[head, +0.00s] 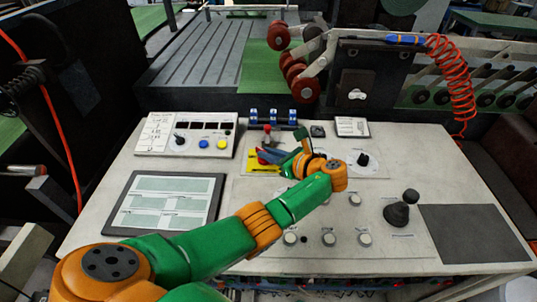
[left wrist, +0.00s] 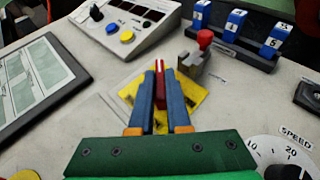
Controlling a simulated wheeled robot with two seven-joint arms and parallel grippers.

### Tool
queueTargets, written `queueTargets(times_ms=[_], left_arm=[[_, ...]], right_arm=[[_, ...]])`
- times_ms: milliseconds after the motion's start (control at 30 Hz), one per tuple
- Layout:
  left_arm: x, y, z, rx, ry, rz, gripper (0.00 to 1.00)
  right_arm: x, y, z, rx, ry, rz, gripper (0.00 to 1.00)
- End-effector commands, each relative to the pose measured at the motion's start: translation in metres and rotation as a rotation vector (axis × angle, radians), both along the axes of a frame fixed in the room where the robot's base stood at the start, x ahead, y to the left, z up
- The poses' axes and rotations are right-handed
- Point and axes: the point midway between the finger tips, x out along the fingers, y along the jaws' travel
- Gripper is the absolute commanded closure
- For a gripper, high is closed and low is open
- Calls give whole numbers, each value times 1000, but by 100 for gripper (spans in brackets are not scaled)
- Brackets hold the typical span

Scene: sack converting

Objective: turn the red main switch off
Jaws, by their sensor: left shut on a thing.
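The red main switch (left wrist: 161,98) sits on a yellow plate (left wrist: 188,106), with its red handle between my gripper's blue fingers in the left wrist view. My left gripper (head: 267,154) is shut on the handle, above the console's middle. In the head view the yellow plate (head: 252,160) shows beside the fingers, and the gripper hides most of the switch. The left wrist view shows my left gripper (left wrist: 160,72) from behind, its fingers pointing away. My right gripper is in neither view.
A red-topped lever (left wrist: 204,38) on a grey block stands just beyond the yellow plate. Blue numbered switches (head: 273,114) stand behind it. A meter box (head: 187,134) and a framed screen (head: 168,203) lie left. A black joystick (head: 400,211) and a speed dial (head: 362,159) are right.

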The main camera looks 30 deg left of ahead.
Motion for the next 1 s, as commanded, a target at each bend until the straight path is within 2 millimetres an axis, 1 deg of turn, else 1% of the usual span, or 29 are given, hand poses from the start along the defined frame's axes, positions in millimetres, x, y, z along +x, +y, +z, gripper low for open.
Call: queueTargets(times_ms=[167, 200, 300, 600, 667, 800, 900, 1000], left_arm=[[-1, 0, -1, -4, 3, 1, 100], [-1, 0, -1, -4, 3, 1, 80], [-1, 0, -1, -3, 2, 1, 55], [-1, -2, 0, -2, 1, 0, 55], [-2, -10, 3, -3, 1, -2, 55], [-8, -38, 14, -4, 0, -3, 55], [-12, -55, 20, -4, 0, -2, 55], [-14, -63, 25, -3, 2, 0, 55]], right_arm=[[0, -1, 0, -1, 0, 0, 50], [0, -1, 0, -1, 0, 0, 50], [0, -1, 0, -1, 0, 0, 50], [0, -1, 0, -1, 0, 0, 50], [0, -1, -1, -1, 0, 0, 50], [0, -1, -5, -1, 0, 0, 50], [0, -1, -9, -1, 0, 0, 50], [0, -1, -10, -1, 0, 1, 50]])
